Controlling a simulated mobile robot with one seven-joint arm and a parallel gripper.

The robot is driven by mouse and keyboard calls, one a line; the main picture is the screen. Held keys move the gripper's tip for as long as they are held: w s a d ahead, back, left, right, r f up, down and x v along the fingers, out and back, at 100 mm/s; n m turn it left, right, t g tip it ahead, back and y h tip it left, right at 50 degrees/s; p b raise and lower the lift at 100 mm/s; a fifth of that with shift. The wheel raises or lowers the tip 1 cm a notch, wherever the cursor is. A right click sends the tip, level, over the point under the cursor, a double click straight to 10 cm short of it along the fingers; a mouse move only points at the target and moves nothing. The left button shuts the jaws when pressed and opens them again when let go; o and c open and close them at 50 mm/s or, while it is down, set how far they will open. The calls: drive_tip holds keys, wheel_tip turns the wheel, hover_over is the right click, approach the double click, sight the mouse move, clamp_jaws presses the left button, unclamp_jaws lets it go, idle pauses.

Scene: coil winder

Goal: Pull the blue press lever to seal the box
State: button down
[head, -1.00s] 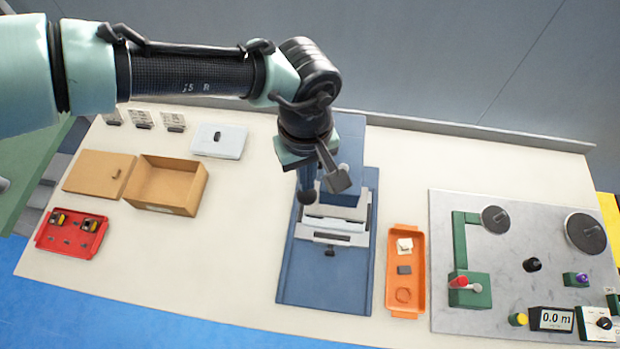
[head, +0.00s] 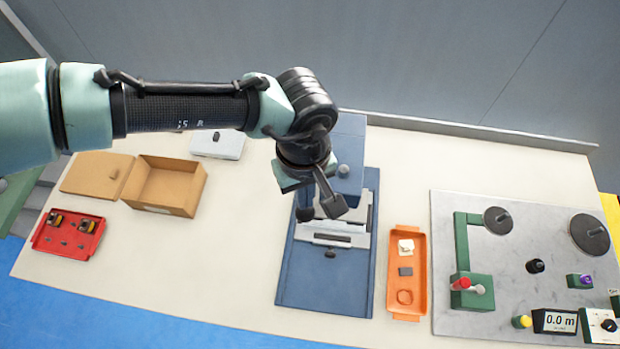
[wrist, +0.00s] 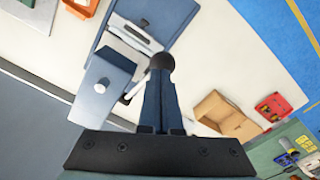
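The blue press (head: 295,285) stands mid-table, with its blue upper block (head: 349,150) partly hidden behind my arm. The black ball knob of its lever (head: 305,214) shows just below my gripper. In the wrist view, the knob (wrist: 161,61) sits at the fingertips, with a thin pale rod (wrist: 137,88) beside them. My gripper (wrist: 160,78) has its dark blue fingers close together on the lever knob. A pale grey part (head: 335,228) lies under the press block; I cannot tell whether it is a box. An open cardboard box (head: 168,203) stands to the left.
A brown lid (head: 97,173), a red tray (head: 68,235) and a white lidded case (head: 218,144) are at left. An orange tray (head: 405,285) stands close to the press's right. A grey winder board (head: 455,320) is farther right.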

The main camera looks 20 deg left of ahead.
sight(304, 215)
drive_tip(key=shift+s+f, duration=0.1)
drive_tip(key=shift+f, duration=0.1)
drive_tip(key=shift+s+d+f+b, duration=0.1)
drive_tip(key=shift+s+f+b, duration=0.15)
drive_tip(key=shift+f, duration=0.15)
drive_tip(key=shift+s+d+f+b, duration=0.1)
drive_tip(key=shift+f+b, duration=0.1)
drive_tip(key=shift+f, duration=0.2)
drive_tip(key=shift+s+f+b, duration=0.35)
drive_tip(key=shift+f+b, duration=0.1)
drive_tip(key=shift+f, duration=0.55)
drive_tip(key=shift+s+d+f+b, duration=0.1)
drive_tip(key=shift+s+f+b, duration=0.1)
drive_tip(key=shift+f+b, duration=0.4)
drive_tip(key=shift+f, duration=0.25)
